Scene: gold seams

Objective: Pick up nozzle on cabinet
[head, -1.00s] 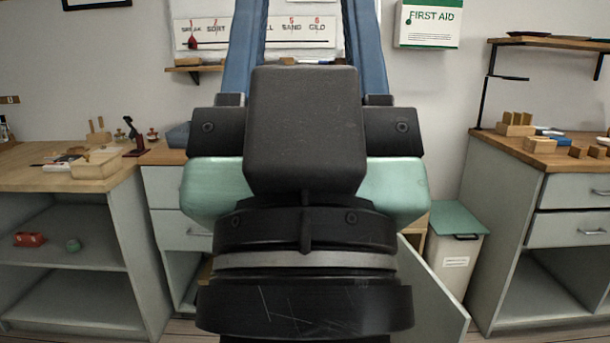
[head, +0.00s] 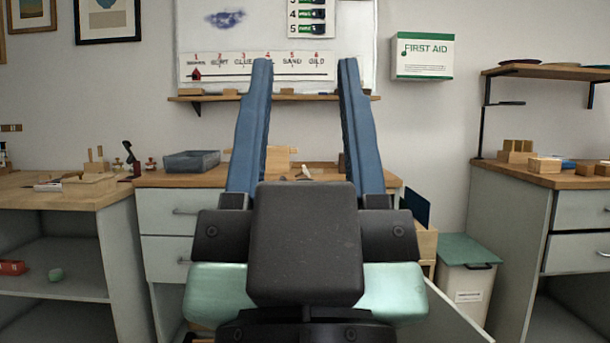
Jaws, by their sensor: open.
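My gripper (head: 305,64) is in the middle of the head view, its two long blue fingers apart and pointing up and away, with nothing held between them. Behind it stands the grey cabinet (head: 165,212) with a wooden top. In the gap between the fingers, a small pale object (head: 306,172) rests on that top, perhaps the nozzle, but it is too small to tell. It lies well beyond the gripper's palm. My gripper hides much of the cabinet's front and part of its top.
A grey-blue tray (head: 191,161) sits on the cabinet's left, and a wooden block (head: 278,160) stands behind the fingers. A ledge (head: 200,98) runs above. Workbenches flank both sides. A green-lidded bin (head: 466,250) stands at right.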

